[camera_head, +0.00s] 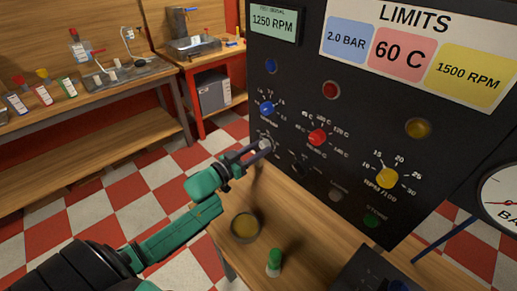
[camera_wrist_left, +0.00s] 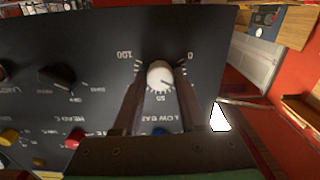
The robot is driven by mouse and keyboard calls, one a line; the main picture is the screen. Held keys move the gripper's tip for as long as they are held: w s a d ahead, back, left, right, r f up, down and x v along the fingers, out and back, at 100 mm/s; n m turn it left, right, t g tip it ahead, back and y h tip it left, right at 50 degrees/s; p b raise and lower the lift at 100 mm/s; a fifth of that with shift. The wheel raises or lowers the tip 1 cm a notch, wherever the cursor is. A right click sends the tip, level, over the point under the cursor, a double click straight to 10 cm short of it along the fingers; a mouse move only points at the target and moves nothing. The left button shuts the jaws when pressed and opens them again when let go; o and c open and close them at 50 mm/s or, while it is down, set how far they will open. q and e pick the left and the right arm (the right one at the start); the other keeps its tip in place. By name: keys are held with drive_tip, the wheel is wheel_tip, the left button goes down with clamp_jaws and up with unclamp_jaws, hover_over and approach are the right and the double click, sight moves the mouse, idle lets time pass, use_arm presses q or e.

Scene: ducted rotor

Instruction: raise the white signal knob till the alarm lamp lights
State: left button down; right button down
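The white knob (camera_wrist_left: 160,75) sits on the black panel (camera_wrist_left: 100,30), above a scale marked 0, 50 and 100 that appears upside down in the left wrist view. My left gripper (camera_wrist_left: 160,82) has one finger on each side of this knob, and the fingers appear to press on it. In the head view the left gripper (camera_head: 258,149) reaches the panel's lower left and partly hides the knob (camera_head: 265,144). On the panel are a blue lamp (camera_head: 271,65), a red lamp (camera_head: 331,90) and a yellow lamp (camera_head: 418,128); none clearly glows. My right gripper is out of view.
A blue knob (camera_head: 266,108), a red knob (camera_head: 317,137), a yellow knob (camera_head: 387,178) and a black knob (camera_head: 299,169) are close by on the panel. A bowl (camera_head: 245,227) and a green-capped bottle (camera_head: 274,262) stand on the wooden table below.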

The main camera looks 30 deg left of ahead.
use_arm(q)
drive_tip(key=shift+m, duration=1.3)
drive_tip(key=shift+c, duration=2.2)
unclamp_jaws()
drive_tip(key=shift+s, duration=0.15)
drive_tip(key=shift+s+a+f, duration=0.1)
drive_tip(key=shift+s+a, duration=0.05)
drive_tip(key=shift+s, duration=0.15)
drive_tip(key=b+v, duration=0.1)
drive_tip(key=v, duration=1.2)
drive_tip(key=shift+s+a, duration=0.15)
drive_tip(key=shift+s, duration=0.2)
